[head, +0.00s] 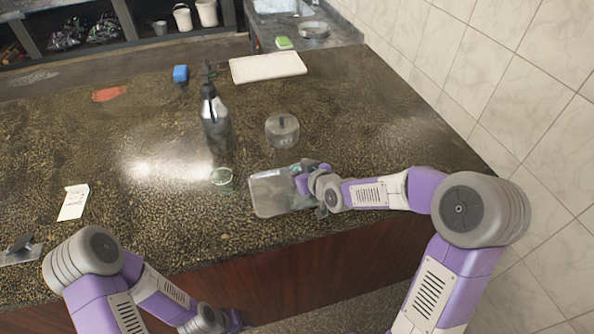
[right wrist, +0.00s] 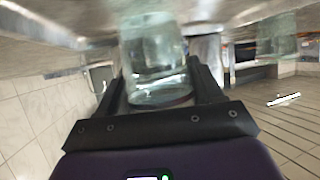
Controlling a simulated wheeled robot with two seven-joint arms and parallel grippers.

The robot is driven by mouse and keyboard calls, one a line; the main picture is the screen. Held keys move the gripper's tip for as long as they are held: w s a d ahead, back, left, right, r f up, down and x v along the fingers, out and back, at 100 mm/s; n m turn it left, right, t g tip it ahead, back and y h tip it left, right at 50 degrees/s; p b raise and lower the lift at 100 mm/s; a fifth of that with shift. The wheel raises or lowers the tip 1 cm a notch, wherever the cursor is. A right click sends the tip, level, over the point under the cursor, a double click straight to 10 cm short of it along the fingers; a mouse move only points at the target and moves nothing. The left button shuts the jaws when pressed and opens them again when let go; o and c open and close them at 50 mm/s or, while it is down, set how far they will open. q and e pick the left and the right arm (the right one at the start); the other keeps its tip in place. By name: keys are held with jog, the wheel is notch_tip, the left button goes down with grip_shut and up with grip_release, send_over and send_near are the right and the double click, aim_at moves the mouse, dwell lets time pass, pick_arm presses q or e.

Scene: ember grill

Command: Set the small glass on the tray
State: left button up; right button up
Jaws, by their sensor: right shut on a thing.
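A small clear glass (right wrist: 158,65) is between the fingers of my right gripper (right wrist: 160,85) in the right wrist view, and the gripper is shut on it. In the head view my right gripper (head: 302,182) is at the right end of the grey tray (head: 268,208), and its fingers largely hide the held glass. I cannot tell whether the glass touches the tray. Another greenish glass (head: 222,177) stands on the counter just left of the tray; a glass also shows in the right wrist view (right wrist: 277,40). My left gripper (head: 236,319) is low at the bottom edge, its fingers unclear.
A dark pump bottle (head: 215,125) and a lidded round container (head: 282,131) stand behind the tray. A white card (head: 73,203) lies at left. The speckled counter (head: 150,215) is clear between card and glass.

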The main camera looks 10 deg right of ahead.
jog(key=shift+f, duration=0.1)
jog(key=o, duration=1.2)
